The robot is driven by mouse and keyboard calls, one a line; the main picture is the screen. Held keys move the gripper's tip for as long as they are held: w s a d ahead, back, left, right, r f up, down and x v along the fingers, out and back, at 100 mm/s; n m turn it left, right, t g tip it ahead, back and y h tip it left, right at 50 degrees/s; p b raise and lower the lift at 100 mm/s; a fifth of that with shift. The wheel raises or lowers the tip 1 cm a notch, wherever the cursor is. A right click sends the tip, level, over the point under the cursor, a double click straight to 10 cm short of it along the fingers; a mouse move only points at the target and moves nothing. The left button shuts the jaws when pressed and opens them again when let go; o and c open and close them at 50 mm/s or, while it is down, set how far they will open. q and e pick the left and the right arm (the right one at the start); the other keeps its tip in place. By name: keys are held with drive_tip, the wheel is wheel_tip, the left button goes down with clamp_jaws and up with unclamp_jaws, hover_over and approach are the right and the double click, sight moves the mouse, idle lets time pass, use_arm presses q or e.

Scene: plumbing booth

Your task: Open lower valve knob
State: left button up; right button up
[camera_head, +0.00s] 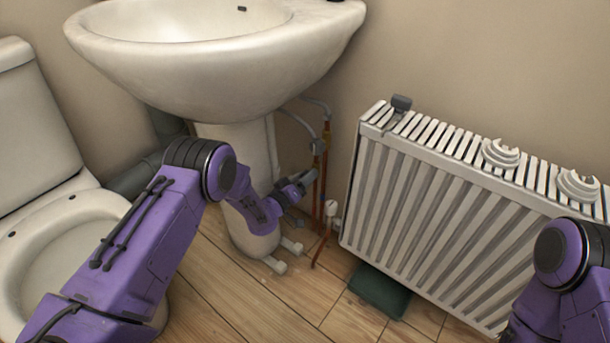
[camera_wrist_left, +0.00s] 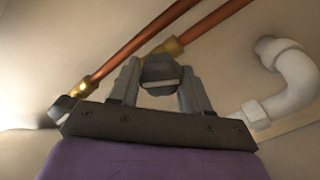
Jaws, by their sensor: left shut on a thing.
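My left gripper (camera_head: 306,180) reaches past the sink pedestal to the copper pipes (camera_head: 325,165) between the sink and the radiator. In the left wrist view its two fingers (camera_wrist_left: 160,88) stand on either side of a dark grey valve knob (camera_wrist_left: 160,70) and are shut on it. The knob sits in front of a brass fitting (camera_wrist_left: 168,47) on a copper pipe. In the head view the gripped knob is mostly hidden by the gripper. My right arm shows at the lower right, but its gripper is out of view.
The white sink (camera_head: 210,70) overhangs my left arm, with its pedestal (camera_head: 245,160) beside the gripper. A white radiator (camera_head: 450,220) stands to the right. A toilet (camera_head: 60,220) is at the left. In the wrist view a white bent pipe (camera_wrist_left: 295,75) is at the right.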

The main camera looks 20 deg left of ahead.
use_arm(q)
drive_tip(key=shift+a+n, duration=0.1)
drive_tip(key=shift+n, duration=0.8)
drive_tip(key=shift+a+f+n+p, duration=0.1)
drive_tip(key=shift+n+p, duration=0.2)
drive_tip(key=shift+n, duration=1.6)
drive_tip(key=o, duration=1)
drive_tip(key=shift+a, duration=0.1)
drive_tip(key=shift+d, duration=0.2)
drive_tip(key=p+v, duration=0.4)
drive_tip(key=v, duration=0.6)
drive_tip(key=shift+s, duration=0.25)
